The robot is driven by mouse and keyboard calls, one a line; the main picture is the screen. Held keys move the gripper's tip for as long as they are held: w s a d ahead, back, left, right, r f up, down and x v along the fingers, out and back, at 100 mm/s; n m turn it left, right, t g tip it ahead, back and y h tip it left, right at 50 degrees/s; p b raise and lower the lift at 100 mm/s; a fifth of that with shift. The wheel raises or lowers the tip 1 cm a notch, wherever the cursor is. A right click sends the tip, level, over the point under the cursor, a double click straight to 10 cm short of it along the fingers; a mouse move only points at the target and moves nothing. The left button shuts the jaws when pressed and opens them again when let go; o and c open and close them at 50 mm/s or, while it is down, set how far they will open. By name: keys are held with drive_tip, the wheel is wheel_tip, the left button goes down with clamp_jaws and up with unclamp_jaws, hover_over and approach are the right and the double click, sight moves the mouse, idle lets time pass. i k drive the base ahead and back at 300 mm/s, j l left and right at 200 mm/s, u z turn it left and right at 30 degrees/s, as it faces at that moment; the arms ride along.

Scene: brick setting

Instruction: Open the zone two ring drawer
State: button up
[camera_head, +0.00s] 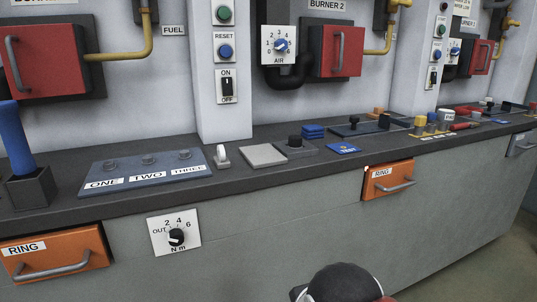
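An orange drawer front labelled RING (376,189) sits under the counter at right of centre, below and to the right of the BURNER 2 sign (327,5). It has a grey bar handle (396,187) and looks shut, its front close to the cabinet face. A second orange RING drawer (88,242), also with a grey bar handle (50,271), is at the lower left and looks shut. A dark rounded part of my arm shows at the bottom centre, below the drawers and apart from them. My gripper's fingers are not visible.
The dark counter (240,186) carries a ONE, TWO, THREE panel (150,172), grey blocks and small tools. A dial plate (174,232) is on the cabinet front between the orange drawers. The grey cabinet face (290,240) around it is bare.

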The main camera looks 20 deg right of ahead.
sight(380, 180)
drive_tip(key=z, duration=1.25)
